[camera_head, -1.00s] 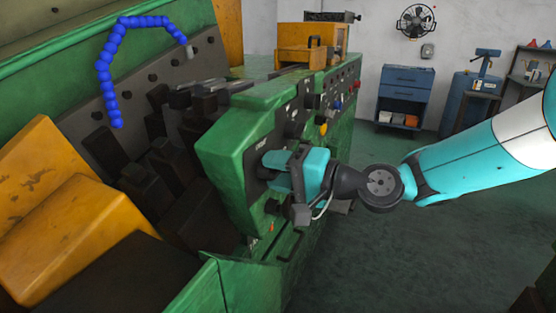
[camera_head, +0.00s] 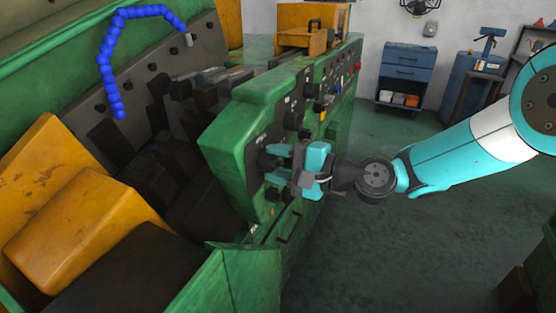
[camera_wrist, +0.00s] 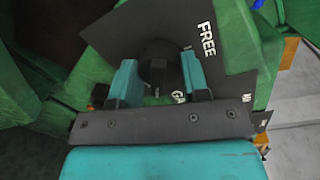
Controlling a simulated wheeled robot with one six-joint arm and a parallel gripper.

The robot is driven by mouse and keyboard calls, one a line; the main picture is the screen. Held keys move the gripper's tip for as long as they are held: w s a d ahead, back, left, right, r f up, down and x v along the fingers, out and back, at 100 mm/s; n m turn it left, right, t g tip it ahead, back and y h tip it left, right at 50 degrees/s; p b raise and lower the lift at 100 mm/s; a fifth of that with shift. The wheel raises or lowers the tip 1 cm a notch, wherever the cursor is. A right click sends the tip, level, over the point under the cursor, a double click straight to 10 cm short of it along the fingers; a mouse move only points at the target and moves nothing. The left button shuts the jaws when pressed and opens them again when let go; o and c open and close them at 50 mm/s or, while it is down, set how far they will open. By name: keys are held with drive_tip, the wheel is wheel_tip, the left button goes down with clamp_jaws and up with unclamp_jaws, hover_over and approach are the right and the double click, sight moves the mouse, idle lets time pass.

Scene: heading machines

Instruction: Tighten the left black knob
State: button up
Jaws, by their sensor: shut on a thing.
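The black knob (camera_wrist: 158,62) is in the upper middle of the wrist view, on a dark panel with white lettering such as "FREE". My gripper (camera_wrist: 158,80) has one teal finger on each side of the knob and is shut on it. In the head view, my gripper (camera_head: 275,163) is at the near left end of the green machine's control panel (camera_head: 266,140), its fingers pointing left at the panel. The knob is mostly hidden by the fingers there.
Another black knob (camera_head: 292,121) sits farther along the panel, with coloured buttons beyond. A green sheet-metal guard (camera_head: 245,275) stands below. Yellow covers (camera_head: 75,230) are at the left. A blue cabinet (camera_head: 405,75) stands at the back; the floor right of the machine is open.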

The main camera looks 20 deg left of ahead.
drive_tip(key=o, duration=0.9)
drive_tip(key=d+b, duration=0.1)
drive_tip(key=d, duration=0.4)
drive_tip(key=d+b, duration=0.1)
drive_tip(key=d, duration=0.5)
drive_tip(key=d+r+b, duration=0.1)
drive_tip(key=d+b, duration=0.1)
drive_tip(key=d, duration=0.4)
drive_tip(key=shift+s+d, duration=0.2)
drive_tip(key=shift+s, duration=0.15)
